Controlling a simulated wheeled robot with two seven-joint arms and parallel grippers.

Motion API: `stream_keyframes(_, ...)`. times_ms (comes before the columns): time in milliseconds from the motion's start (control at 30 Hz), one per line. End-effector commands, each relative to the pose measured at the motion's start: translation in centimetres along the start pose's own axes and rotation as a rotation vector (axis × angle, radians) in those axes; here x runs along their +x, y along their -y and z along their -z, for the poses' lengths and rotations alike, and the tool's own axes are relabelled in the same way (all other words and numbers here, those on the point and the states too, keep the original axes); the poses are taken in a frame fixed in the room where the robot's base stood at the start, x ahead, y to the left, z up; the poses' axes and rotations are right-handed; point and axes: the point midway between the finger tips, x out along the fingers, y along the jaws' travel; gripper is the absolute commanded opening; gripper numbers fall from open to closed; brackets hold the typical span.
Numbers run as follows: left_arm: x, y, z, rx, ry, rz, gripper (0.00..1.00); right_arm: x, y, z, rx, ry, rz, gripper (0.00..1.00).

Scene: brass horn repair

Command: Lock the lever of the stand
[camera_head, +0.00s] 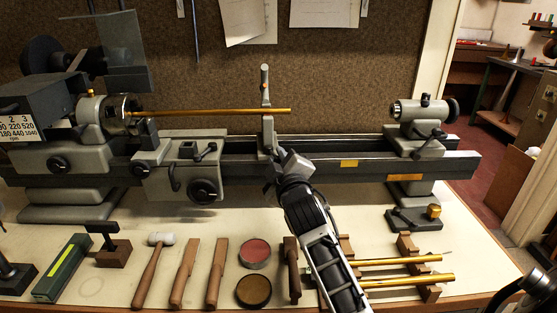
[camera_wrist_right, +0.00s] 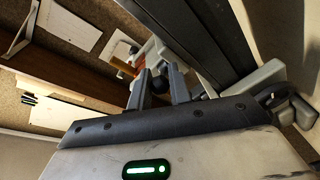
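The stand (camera_head: 267,130) is a grey upright on the lathe bed, and a long brass rod (camera_head: 215,112) passes by it. My right gripper (camera_head: 284,165) reaches in from the lower right to the foot of the stand. The rest of the lever is mostly hidden. In the head view the gripper covers the lever. My left gripper is not in view.
The lathe bed (camera_head: 345,160) runs across the bench, with the chuck (camera_head: 118,115) at left and the tailstock (camera_head: 420,112) at right. A mallet (camera_head: 152,265), wooden tools (camera_head: 216,270), round tins (camera_head: 254,254) and brass tubes (camera_head: 410,281) on wooden rests lie in front.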

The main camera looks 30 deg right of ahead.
Motion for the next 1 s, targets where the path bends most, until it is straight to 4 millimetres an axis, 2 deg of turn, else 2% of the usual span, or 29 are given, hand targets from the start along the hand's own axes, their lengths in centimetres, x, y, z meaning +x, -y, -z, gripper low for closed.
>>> stream_keyframes(167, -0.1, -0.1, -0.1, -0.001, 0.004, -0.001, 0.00, 0.0, 0.0, 0.0, -0.001, -0.002, 0.001, 0.00)
stream_keyframes(367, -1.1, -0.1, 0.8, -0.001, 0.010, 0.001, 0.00, 0.1, -0.6, -0.2, -0.011, -0.064, 0.043, 0.00)
stream_keyframes(533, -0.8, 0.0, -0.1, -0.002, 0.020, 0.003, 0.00, 0.3, -0.5, -0.7, -0.008, -0.128, 0.084, 0.00)
stream_keyframes(967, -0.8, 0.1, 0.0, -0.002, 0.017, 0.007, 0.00, 0.3, -0.6, -0.8, 0.000, -0.155, 0.104, 0.00)
stream_keyframes(1000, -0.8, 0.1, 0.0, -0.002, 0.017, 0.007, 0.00, 0.3, -0.6, -0.8, 0.000, -0.155, 0.104, 0.25)
